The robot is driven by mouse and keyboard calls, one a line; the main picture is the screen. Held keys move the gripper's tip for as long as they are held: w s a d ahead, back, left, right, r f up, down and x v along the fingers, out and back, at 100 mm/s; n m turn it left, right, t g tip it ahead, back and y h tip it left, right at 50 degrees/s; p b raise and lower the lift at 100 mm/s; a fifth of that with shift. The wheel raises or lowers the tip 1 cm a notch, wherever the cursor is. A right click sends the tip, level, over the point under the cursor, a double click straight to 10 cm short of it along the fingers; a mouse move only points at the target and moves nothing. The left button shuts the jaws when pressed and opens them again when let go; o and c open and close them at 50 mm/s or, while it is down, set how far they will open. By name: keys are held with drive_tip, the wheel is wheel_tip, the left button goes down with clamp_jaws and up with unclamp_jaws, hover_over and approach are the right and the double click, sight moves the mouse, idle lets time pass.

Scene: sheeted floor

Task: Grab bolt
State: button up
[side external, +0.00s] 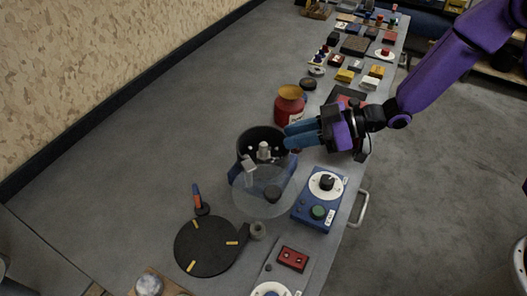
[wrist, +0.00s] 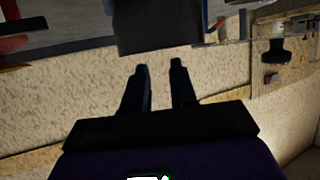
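I cannot pick out a bolt with certainty. A pale grey metal piece (side external: 264,151) stands upright inside a round black container (side external: 245,137), and a small grey knurled part (side external: 258,230) sits on the table beside a black disc. Either is too small to identify. My gripper (side external: 288,137) has blue fingers and points left, at the right side of the black container's rim in the side view. In the wrist view, my gripper's two dark fingers (wrist: 158,70) stand apart with nothing between them. A dark block (wrist: 158,28) shows beyond the fingertips.
A red jar (side external: 289,108) stands close behind my fingers. A clear round disc (side external: 262,195) and a blue box with dials (side external: 320,200) are in front. The black disc (side external: 205,247) lies nearer the camera. Several small items line the far table.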

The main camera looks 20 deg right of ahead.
sight(264, 144)
drive_tip(key=shift+x, duration=3.15)
drive_tip(key=shift+s+f, duration=0.1)
drive_tip(key=shift+f, duration=0.05)
clamp_jaws()
